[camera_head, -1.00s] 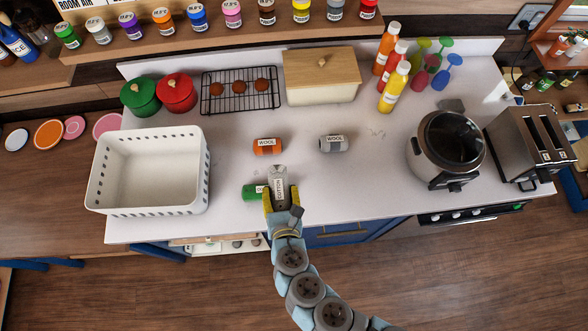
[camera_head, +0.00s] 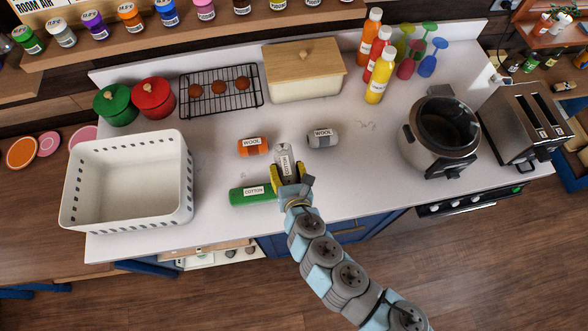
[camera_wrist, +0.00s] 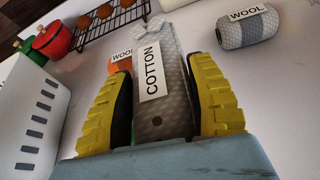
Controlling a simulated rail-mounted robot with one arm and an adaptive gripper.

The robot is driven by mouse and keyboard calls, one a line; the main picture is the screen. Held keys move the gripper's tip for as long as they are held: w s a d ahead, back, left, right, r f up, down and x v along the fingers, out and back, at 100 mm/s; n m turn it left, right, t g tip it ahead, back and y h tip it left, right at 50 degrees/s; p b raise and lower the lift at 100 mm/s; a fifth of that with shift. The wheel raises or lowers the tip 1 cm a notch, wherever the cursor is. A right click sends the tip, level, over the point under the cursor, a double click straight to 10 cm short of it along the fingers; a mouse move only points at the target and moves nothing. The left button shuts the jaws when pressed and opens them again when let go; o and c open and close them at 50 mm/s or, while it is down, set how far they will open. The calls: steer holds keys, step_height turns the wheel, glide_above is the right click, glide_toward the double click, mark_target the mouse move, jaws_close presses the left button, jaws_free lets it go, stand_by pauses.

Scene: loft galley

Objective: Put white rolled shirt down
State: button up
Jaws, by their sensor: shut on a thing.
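The white rolled shirt (camera_head: 283,152), a pale patterned roll labelled COTTON, is held in my gripper (camera_head: 291,178) above or on the counter. It lies lengthwise away from me, between an orange WOOL roll (camera_head: 250,151) and a grey WOOL roll (camera_head: 323,143). In the wrist view, the white roll (camera_wrist: 165,108) sits between the two yellow fingers of my gripper (camera_wrist: 165,100). Whether its underside touches the counter I cannot tell. A green COTTON roll (camera_head: 240,197) lies just left of my gripper, near the front edge.
A white basket (camera_head: 125,215) stands at the left and looks empty. A wire rack (camera_head: 222,104), a wooden-lidded box (camera_head: 305,87) and bottles (camera_head: 376,80) line the back. A cooker (camera_head: 440,135) and toaster (camera_head: 525,118) stand right. Counter between grey roll and cooker is clear.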

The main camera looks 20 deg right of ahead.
mark_target(294, 166)
steer(key=w+d+f, duration=0.1)
steer(key=d+f, duration=0.1)
steer(key=f, duration=0.1)
steer(key=w+d+f+b, duration=0.1)
steer(key=f, duration=0.1)
steer(key=shift+w+d+f, duration=0.1)
steer(key=shift+w+f, duration=0.1)
steer(key=shift+w, duration=0.15)
steer(key=shift+f, duration=1.5)
steer(key=shift+f, duration=0.2)
steer(key=o, duration=0.9)
steer(key=shift+r, duration=0.1)
steer(key=shift+r, duration=0.15)
steer(key=shift+s+r, duration=0.25)
steer(key=shift+s, duration=0.2)
steer(key=shift+p+v, duration=0.7)
steer(key=shift+v, duration=4.75)
